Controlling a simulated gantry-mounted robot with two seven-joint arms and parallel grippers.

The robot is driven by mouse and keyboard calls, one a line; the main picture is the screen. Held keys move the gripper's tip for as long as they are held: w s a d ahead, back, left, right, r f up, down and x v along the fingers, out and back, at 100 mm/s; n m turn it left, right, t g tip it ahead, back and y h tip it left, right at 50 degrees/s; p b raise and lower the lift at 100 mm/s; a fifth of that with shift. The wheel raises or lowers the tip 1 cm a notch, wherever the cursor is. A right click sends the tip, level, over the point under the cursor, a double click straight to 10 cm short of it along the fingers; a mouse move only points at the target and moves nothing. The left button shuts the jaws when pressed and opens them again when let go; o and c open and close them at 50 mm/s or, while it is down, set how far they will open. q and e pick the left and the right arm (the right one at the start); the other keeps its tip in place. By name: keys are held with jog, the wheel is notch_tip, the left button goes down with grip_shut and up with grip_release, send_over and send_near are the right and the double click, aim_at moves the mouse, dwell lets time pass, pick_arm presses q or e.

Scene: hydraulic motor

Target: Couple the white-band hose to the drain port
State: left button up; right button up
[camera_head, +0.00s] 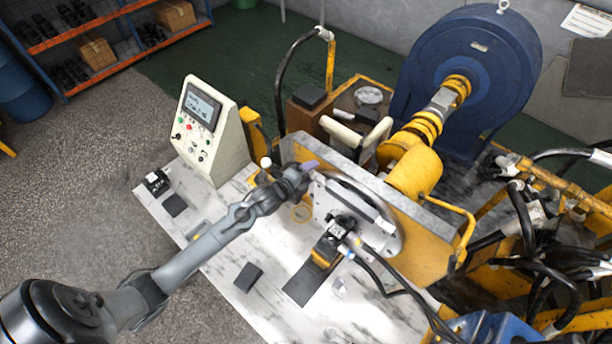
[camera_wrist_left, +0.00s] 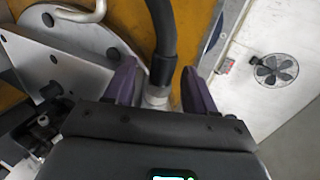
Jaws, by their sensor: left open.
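My left gripper (camera_head: 308,166) is at the upper left edge of the grey round-edged plate (camera_head: 385,238) on the yellow block. In the left wrist view its purple fingers (camera_wrist_left: 158,88) are apart. A black hose (camera_wrist_left: 163,45) runs down between them to a pale grey-white collar (camera_wrist_left: 155,98), with a gap at the right finger; contact on the left is unclear. Whether this collar is the white band I cannot tell. Another black hose (camera_head: 282,75) with a white band near its top (camera_head: 325,34) arches behind the bench. I cannot make out the drain port.
A white control console (camera_head: 212,130) stands left of the plate on the marbled bench (camera_head: 225,275). A small black block (camera_head: 248,276) lies at the front. Black hoses (camera_head: 400,285) hang from a fitting on the plate. Yellow frames and hoses crowd the right.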

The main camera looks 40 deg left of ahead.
dwell(0.9)
pick_arm(q)
jog(key=shift+f, duration=0.1)
grip_shut()
dwell(0.4)
